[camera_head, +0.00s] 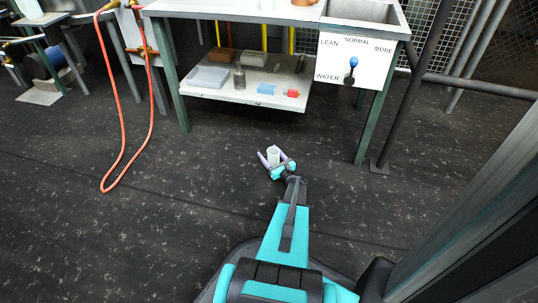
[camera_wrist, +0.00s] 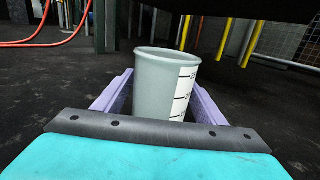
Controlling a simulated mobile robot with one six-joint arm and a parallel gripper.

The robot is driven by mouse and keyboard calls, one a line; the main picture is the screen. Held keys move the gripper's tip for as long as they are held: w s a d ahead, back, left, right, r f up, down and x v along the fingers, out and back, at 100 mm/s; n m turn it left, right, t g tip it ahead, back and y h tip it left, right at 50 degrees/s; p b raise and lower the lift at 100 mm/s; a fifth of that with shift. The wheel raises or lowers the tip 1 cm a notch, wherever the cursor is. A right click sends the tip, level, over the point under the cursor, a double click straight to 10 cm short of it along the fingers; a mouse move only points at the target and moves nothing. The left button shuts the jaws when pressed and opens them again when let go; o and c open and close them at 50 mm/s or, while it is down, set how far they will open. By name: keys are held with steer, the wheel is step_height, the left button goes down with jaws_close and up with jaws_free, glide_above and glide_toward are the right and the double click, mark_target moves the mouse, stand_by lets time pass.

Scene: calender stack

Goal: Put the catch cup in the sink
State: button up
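The catch cup (camera_wrist: 152,88) is a pale grey cup with a white measuring scale. In the wrist view it stands upright between the two purple fingers of my gripper (camera_wrist: 158,100), which are shut on it. In the head view my gripper (camera_head: 273,161) holds the cup (camera_head: 273,152) out over the dark floor, in front of the bench. The sink (camera_head: 365,11) is the metal basin at the right end of the bench top, in the head view. Its inside is only partly visible.
A panel (camera_head: 355,62) with a blue-knobbed lever hangs below the sink. A lower shelf (camera_head: 230,93) holds a grey tray, blocks and other items. A green bench leg (camera_head: 370,128) and a dark post (camera_head: 405,105) stand at right. An orange hose (camera_head: 122,150) loops at left.

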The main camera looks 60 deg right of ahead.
mark_target(276, 161)
steer(key=shift+r, duration=0.1)
stand_by(0.3)
steer(key=shift+r+p, duration=0.15)
steer(key=shift+p, duration=0.2)
steer(key=p+v, duration=0.3)
steer(key=v, duration=0.9)
